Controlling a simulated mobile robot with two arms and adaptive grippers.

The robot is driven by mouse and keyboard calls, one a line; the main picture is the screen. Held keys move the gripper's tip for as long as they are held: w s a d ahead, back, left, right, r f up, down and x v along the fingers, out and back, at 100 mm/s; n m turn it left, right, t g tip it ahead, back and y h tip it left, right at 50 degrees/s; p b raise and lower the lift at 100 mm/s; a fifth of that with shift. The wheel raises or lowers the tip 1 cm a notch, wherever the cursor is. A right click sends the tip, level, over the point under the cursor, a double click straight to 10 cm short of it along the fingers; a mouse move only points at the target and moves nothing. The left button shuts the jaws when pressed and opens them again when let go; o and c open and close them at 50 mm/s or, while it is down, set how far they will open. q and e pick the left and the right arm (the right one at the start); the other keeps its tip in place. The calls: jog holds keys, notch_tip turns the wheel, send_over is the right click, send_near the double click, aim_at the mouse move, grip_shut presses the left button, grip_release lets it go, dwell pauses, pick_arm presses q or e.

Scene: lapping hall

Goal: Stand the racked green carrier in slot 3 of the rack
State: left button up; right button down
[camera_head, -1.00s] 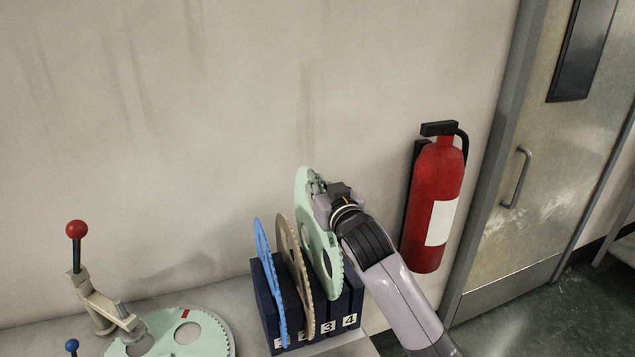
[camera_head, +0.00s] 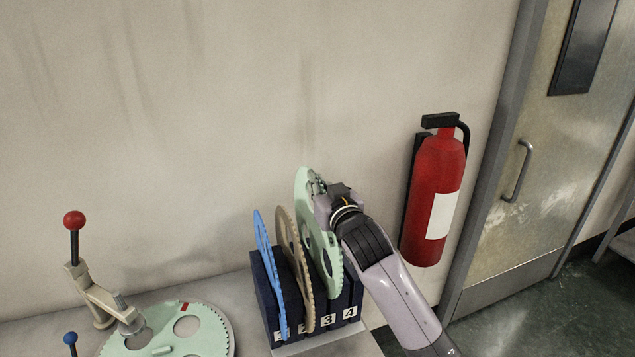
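The green carrier (camera_head: 304,190) is a thin toothed disc, held upright above the dark blue rack (camera_head: 264,290). My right gripper (camera_head: 319,186) is shut on its upper part, on its right side. The carrier's lower edge reaches down between the dividers near labels 3 (camera_head: 327,320) and 4 (camera_head: 349,312); I cannot tell if it touches the slot floor. It stands clearly higher than the blue carrier (camera_head: 263,240) and the beige carrier (camera_head: 285,225), which stand in the rack's slots to its left. My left gripper is not in view.
A red fire extinguisher (camera_head: 432,195) hangs on the wall just right of my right arm. A door stands further right.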

aim_at(340, 255)
jog(key=shift+f+b, duration=2.85)
jog(key=shift+f, duration=1.85)
jog(key=c, duration=1.8)
grip_release()
jog(key=shift+s, duration=0.1)
jog(key=shift+o, duration=0.4)
jog(key=shift+f, duration=0.35)
jog(key=v, duration=1.2)
jog(key=shift+r, duration=0.3)
